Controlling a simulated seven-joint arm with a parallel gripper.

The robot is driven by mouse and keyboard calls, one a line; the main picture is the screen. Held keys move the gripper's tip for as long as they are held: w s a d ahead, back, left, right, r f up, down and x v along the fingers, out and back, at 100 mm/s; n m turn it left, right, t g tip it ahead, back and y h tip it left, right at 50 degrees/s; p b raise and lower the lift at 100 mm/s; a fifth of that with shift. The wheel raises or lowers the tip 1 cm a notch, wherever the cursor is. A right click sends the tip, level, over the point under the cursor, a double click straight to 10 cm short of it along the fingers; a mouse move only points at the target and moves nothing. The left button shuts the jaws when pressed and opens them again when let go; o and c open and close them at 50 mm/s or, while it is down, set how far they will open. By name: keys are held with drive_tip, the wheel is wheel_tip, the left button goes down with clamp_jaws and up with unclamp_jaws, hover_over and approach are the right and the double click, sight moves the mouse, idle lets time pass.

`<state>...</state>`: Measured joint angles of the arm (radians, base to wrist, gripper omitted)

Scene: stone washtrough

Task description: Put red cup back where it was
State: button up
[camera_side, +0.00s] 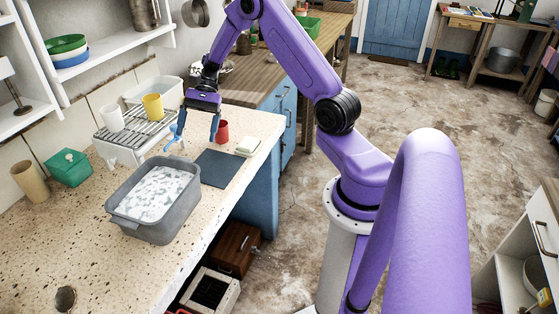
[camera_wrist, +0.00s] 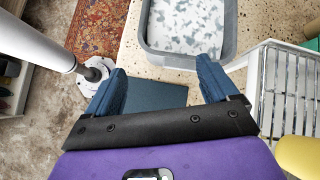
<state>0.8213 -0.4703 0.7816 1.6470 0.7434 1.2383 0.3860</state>
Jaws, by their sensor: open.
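The red cup (camera_side: 222,131) stands on the speckled stone counter, close beside my right-hand finger in the side view. My gripper (camera_side: 193,140) hangs above the counter with its blue fingers spread and nothing between them. In the wrist view my gripper (camera_wrist: 160,82) is also empty, and the red cup does not show there. A white cup (camera_side: 110,119) and a yellow cup (camera_side: 153,106) stand on the wire rack (camera_side: 150,127) to the left. Which place the red cup came from does not show.
A grey basin (camera_side: 118,217) of suds stands in front of the gripper. A dark mat (camera_side: 217,170) lies beside it, with a pale folded cloth or sponge (camera_side: 248,146) behind. A green box (camera_side: 68,167) and a tan cup (camera_side: 30,181) stand at the left.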

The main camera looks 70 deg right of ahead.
drive_tip(key=s+a+r+n+g+h, duration=0.1)
drive_tip(key=s+a+r+n+h, duration=0.2)
drive_tip(key=s+a+n, duration=0.45)
drive_tip(key=s+a+r+n+g+h, duration=0.2)
drive_tip(key=s+a+r+n+h, duration=0.15)
drive_tip(key=s+a+n, duration=0.35)
drive_tip(key=s+a+r+n+t+h, duration=0.1)
drive_tip(key=s+n+t, duration=0.3)
drive_tip(key=s+n, duration=0.7)
drive_tip(key=shift+s+r+n+h, duration=0.35)
drive_tip(key=shift+s+r+h, duration=0.3)
drive_tip(key=shift+s, duration=1.95)
